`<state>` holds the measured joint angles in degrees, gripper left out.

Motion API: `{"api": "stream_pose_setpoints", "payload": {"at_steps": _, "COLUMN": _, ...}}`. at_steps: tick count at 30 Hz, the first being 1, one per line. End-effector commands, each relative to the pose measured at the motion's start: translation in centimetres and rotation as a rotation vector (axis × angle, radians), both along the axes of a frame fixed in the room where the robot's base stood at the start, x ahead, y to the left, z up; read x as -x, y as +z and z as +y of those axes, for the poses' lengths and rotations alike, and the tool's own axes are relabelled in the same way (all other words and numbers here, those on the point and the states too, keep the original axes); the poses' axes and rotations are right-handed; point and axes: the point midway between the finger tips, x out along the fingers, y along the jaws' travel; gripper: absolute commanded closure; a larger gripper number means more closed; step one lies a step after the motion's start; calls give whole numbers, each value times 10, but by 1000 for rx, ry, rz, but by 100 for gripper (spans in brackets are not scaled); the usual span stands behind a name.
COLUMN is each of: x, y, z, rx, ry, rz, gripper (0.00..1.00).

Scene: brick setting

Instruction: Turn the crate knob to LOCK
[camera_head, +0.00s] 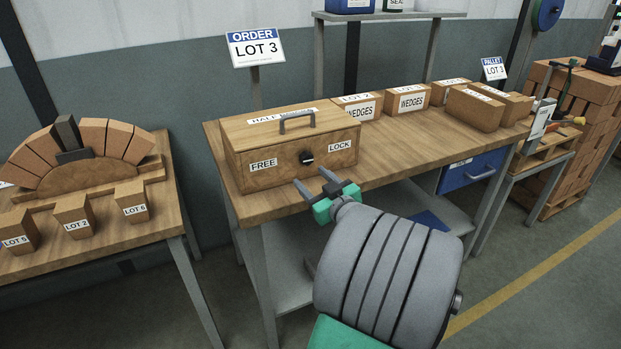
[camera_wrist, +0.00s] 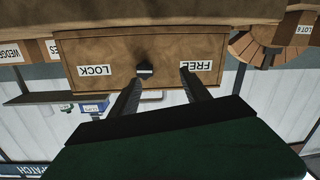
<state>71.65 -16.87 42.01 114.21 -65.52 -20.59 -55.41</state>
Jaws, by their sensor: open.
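The wooden crate (camera_head: 290,172) stands on the middle workbench, with a grey handle (camera_head: 297,119) on its lid. Its front has a black knob (camera_head: 306,158) between a FREE label (camera_head: 263,165) on the left and a LOCK label (camera_head: 340,146) on the right. My gripper (camera_head: 319,182) is open and empty, just in front of and below the knob, apart from it. In the wrist view the crate is upside down; the knob (camera_wrist: 144,70) lies beyond and between the open fingers (camera_wrist: 162,86). I cannot tell exactly where the knob points.
Several WEDGES boxes (camera_head: 408,101) stand on the workbench (camera_head: 400,150) right of the crate. An ORDER LOT 3 sign (camera_head: 256,48) rises behind it. A brick arch (camera_head: 85,160) and labelled blocks sit on the left table. The space before the crate front is clear except for my arm.

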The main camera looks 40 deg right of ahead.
Motion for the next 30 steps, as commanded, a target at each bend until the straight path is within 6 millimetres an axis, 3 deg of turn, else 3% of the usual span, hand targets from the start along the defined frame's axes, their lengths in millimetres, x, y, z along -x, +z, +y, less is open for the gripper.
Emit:
{"api": "stream_pose_setpoints", "payload": {"at_steps": 1, "x": 10, "y": -1, "z": -15, "rx": 11, "ry": -37, "rz": -35, "gripper": 45}}
{"api": "stream_pose_setpoints", "payload": {"at_steps": 4, "x": 11, "y": 6, "z": -25, "rx": 24, "ry": -61, "rz": -64, "gripper": 45}}
{"api": "stream_pose_setpoints", "payload": {"at_steps": 12, "x": -38, "y": 8, "z": -36, "rx": 23, "ry": -54, "rz": -63, "gripper": 45}}
{"api": "stream_pose_setpoints", "payload": {"at_steps": 18, "x": -59, "y": 7, "z": -43, "rx": 23, "ry": -57, "rz": -62, "gripper": 45}}
{"api": "stream_pose_setpoints", "payload": {"at_steps": 25, "x": -60, "y": 7, "z": -44, "rx": 24, "ry": -58, "rz": -62, "gripper": 45}}
{"api": "stream_pose_setpoints", "payload": {"at_steps": 30, "x": -60, "y": 7, "z": -43, "rx": 24, "ry": -59, "rz": -61, "gripper": 58}}
